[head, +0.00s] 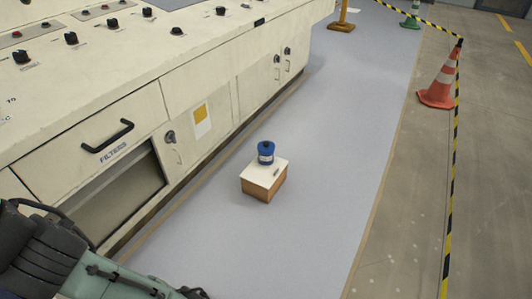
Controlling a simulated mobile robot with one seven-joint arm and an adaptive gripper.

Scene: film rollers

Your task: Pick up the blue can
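The blue can (266,153) is small, with a dark band or label around its middle. It stands upright on top of a small box (257,190) with a white top and brown sides, on the floor right of the machine. My arm enters at the lower left. The end of it (192,293) reaches the bottom edge of the picture, well short of the can and the box. My gripper's fingers cannot be made out, and nothing touches the can.
A long cream control console (130,100) with knobs and a handled drawer runs along the left. The grey-blue floor (340,150) around the box is clear. A black-and-yellow barrier tape (453,150) and an orange cone (440,85) stand right. A small dark item (277,171) lies on the box.

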